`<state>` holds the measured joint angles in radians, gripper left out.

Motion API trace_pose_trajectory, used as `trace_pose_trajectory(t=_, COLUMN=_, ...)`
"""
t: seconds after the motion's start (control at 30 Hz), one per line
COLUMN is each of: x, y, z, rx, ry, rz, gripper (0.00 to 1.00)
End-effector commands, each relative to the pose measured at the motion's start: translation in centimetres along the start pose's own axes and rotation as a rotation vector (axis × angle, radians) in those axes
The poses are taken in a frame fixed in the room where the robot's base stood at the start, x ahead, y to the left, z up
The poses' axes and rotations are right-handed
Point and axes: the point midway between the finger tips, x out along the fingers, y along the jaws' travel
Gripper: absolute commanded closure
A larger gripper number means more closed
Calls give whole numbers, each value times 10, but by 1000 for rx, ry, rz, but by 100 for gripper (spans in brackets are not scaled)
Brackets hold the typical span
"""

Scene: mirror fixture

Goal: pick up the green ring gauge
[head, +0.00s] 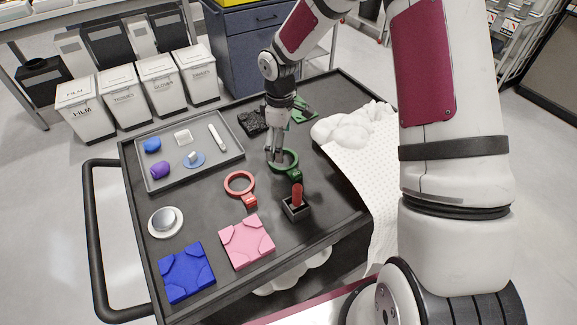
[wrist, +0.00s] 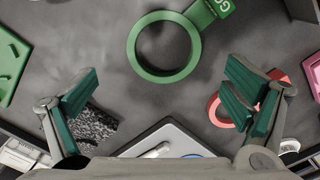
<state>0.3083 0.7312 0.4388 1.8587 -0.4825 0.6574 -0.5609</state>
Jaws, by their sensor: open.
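The green ring gauge (head: 291,174) lies flat on the dark cart top, right of the grey tray. In the wrist view its round ring (wrist: 165,77) is at top centre, with its lettered handle pointing to the upper right and cut by the frame edge. My gripper (head: 273,156) is over the cart at the ring's left side in the head view and partly covers it. In the wrist view my gripper (wrist: 160,95) has its two green-padded fingers wide apart, with nothing between them. The ring appears above the line of the fingertips, apart from both.
A red ring gauge (head: 249,200) lies close by. A red-handled piece stands in a black holder (head: 296,210). The grey tray (head: 228,156) holds several small items. Pink (head: 247,242) and blue (head: 187,273) blocks lie in front. White cloth (head: 368,165) covers the right side.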

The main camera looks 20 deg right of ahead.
Motion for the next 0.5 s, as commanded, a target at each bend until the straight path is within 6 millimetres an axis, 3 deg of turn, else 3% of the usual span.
trace_pose_trajectory(t=0.27, x=38, y=-6, z=0, rx=-1, ry=-1, rz=-3, gripper=5)
trace_pose_trajectory(t=0.5, x=46, y=-4, z=0, rx=0, ry=0, rz=1, gripper=5)
